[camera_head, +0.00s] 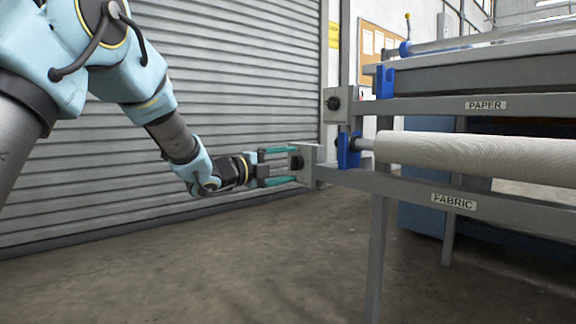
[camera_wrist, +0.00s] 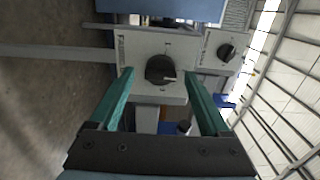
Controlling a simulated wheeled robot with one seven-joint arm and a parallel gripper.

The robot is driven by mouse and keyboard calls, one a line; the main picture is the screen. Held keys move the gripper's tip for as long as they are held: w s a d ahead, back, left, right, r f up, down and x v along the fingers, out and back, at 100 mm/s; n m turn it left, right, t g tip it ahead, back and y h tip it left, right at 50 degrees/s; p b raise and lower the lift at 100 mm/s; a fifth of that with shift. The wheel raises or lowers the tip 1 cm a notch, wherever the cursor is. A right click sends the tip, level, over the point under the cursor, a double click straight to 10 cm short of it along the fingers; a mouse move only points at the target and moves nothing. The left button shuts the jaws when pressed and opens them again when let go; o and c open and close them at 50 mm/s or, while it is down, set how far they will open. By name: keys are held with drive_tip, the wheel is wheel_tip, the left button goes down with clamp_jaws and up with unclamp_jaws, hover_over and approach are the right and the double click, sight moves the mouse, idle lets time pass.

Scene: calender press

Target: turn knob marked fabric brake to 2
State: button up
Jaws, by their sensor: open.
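The fabric brake knob (camera_head: 296,163) is a black dial on a grey box at the left end of the rail labelled FABRIC. In the wrist view the knob (camera_wrist: 160,70) sits on a light plate with small marks around it. Its white pointer line points right in that view; the marks are too small to read surely. My gripper (camera_head: 304,164) has two teal fingers, open, one above and one below the knob. In the wrist view the fingertips (camera_wrist: 160,74) lie to either side of the knob, with visible gaps; contact does not show.
A second, similar knob (camera_head: 333,103) is on the box above, by the PAPER rail; it also shows in the wrist view (camera_wrist: 227,52). A pale fabric roll (camera_head: 470,155) rests in a blue bracket (camera_head: 348,150). A grey shutter (camera_head: 240,60) stands behind my arm. The floor below is clear.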

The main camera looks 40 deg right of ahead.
drive_tip(key=a+p, duration=0.2)
drive_tip(key=a, duration=0.8)
drive_tip(key=shift+w+a+p, duration=0.15)
drive_tip(key=shift+w+p, duration=0.15)
